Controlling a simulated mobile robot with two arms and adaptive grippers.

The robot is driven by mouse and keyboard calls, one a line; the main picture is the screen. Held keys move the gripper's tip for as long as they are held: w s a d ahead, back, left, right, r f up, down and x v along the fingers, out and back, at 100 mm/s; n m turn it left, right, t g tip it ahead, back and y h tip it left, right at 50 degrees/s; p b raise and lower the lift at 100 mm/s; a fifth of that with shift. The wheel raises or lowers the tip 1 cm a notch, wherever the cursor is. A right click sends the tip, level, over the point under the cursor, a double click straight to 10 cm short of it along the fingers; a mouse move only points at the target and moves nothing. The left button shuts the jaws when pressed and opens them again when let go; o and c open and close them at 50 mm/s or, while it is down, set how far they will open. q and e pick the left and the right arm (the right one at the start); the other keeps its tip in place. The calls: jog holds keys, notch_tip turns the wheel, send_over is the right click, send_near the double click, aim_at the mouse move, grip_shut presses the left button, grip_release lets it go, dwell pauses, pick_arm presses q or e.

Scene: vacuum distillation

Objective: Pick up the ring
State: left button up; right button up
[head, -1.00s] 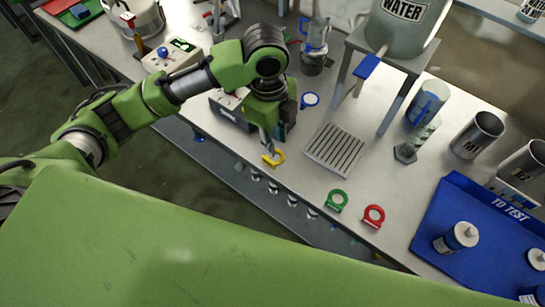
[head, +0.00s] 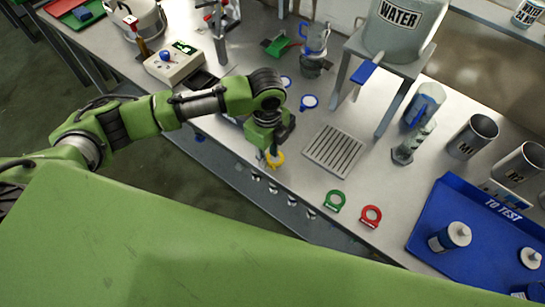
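A yellow ring (head: 276,161) is near the front edge of the white bench, left of the slotted grey tray. My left gripper (head: 267,157) points down right at the yellow ring, with a finger on the ring's left side. The gripper hides part of the ring, and I cannot tell whether the fingers are closed on it. A green ring (head: 334,202) and a red ring (head: 371,217) lie further right along the front edge, clear of the gripper. My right gripper is not in view.
The slotted tray (head: 334,149) lies right of the gripper. A stand (head: 388,62) bears the WATER tank (head: 394,25) behind it. Blue rings (head: 309,102) lie further back. A blue TO TEST tray (head: 426,231) with bottles is at the right. A control box (head: 174,63) stands at the left.

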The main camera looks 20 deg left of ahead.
pick_arm(q)
jog(key=shift+f, duration=1.45)
grip_shut()
jog(key=shift+w, duration=0.1)
